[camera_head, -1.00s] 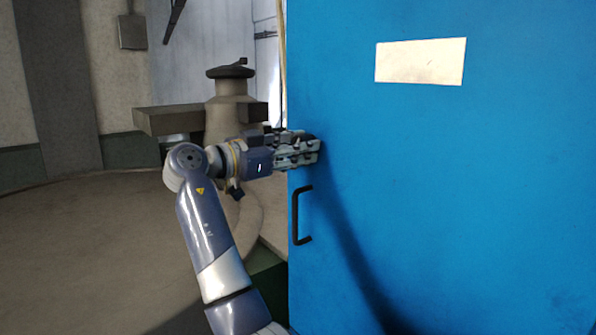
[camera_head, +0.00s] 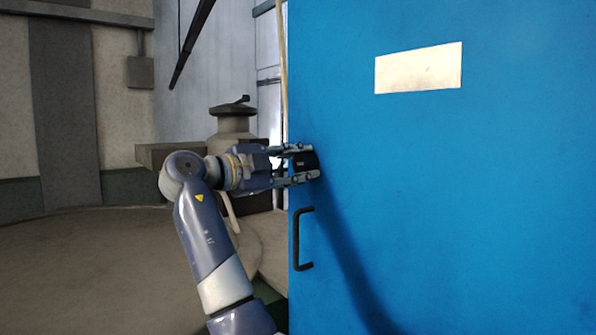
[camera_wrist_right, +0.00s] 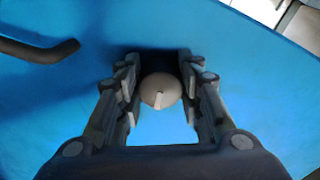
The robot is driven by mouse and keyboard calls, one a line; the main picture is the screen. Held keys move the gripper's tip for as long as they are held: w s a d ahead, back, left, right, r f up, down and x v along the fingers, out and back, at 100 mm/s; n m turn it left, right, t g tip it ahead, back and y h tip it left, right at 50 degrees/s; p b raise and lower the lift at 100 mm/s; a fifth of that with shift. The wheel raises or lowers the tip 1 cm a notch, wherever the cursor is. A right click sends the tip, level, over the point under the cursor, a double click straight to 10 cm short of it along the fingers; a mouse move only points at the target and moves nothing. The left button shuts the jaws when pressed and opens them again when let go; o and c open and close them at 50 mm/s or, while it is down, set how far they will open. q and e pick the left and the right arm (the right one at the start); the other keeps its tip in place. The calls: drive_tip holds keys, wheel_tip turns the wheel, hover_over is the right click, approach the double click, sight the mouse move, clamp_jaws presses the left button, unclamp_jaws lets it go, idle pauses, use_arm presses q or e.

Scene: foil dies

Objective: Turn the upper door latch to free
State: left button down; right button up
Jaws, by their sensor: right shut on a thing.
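The upper door latch shows in the right wrist view as a round pale knob (camera_wrist_right: 161,88) with a short white mark, against a dark patch on the blue door (camera_head: 430,220). My right gripper (camera_head: 306,164) is at the door's left edge, above the black handle (camera_head: 298,240), its fingers pointing at the door. In the right wrist view my right gripper (camera_wrist_right: 161,98) has one finger on each side of the knob and is shut on it. A dark block shows between the fingers in the head view. My left gripper is not in view.
The black handle also shows at the left of the right wrist view (camera_wrist_right: 35,50). A pale blank plate (camera_head: 418,68) is on the upper door. A grey pedestal-like machine (camera_head: 233,122) stands behind my arm. The floor at left looks clear.

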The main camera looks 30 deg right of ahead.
drive_tip(key=shift+r+m, duration=0.15)
drive_tip(key=shift+m, duration=0.75)
drive_tip(key=o, duration=1)
drive_tip(key=shift+o, duration=0.3)
drive_tip(key=shift+d, duration=0.2)
drive_tip(key=shift+a, duration=0.1)
drive_tip(key=shift+a, duration=0.2)
drive_tip(key=a, duration=1.1)
drive_tip(key=shift+s+a, duration=0.25)
drive_tip(key=shift+s, duration=0.2)
